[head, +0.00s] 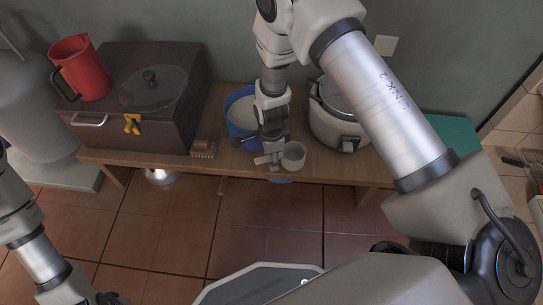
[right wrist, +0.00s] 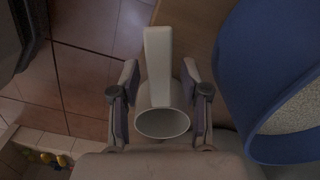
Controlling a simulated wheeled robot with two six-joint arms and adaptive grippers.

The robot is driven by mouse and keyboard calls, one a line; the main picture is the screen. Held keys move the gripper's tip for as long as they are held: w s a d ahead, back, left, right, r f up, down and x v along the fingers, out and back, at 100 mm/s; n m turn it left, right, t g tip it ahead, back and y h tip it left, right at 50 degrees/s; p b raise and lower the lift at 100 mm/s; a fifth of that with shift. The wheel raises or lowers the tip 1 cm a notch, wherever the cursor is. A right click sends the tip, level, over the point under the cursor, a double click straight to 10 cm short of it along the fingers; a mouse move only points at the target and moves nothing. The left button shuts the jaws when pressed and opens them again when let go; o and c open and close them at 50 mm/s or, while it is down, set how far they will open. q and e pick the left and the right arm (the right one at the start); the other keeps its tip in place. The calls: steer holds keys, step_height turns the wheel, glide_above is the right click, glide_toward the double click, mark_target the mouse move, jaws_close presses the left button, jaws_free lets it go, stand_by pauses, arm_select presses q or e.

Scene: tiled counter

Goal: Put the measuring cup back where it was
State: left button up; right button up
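The white measuring cup (head: 294,156) is at the bench's front edge in the head view, its flat handle (head: 263,160) pointing left. In the right wrist view the cup (right wrist: 163,122) has its mouth towards the camera and looks empty; the handle runs up the picture. My right gripper (head: 272,158) points down at it. Whether the cup touches the bench is unclear. My left gripper (head: 98,298) is cut off at the bottom left, its fingers unclear.
The blue bucket (head: 230,129) of pale grain stands behind the cup. The rice cooker (head: 321,124) is right of it. Some bench (head: 340,168) in front is clear.

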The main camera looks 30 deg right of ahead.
step_height(320, 180, up, 12)
steer(key=p, duration=0.6)
steer(key=s+d+f+n, duration=0.1)
steer(key=s+f+n, duration=0.4)
steer(key=s+n, duration=0.4)
steer(key=s+d+f+n, duration=0.1)
steer(key=s+f+n, duration=0.4)
steer(key=s+n, duration=0.5)
steer(key=s, duration=0.5)
steer(key=shift+d+f, duration=0.25)
steer(key=shift+d, duration=0.1)
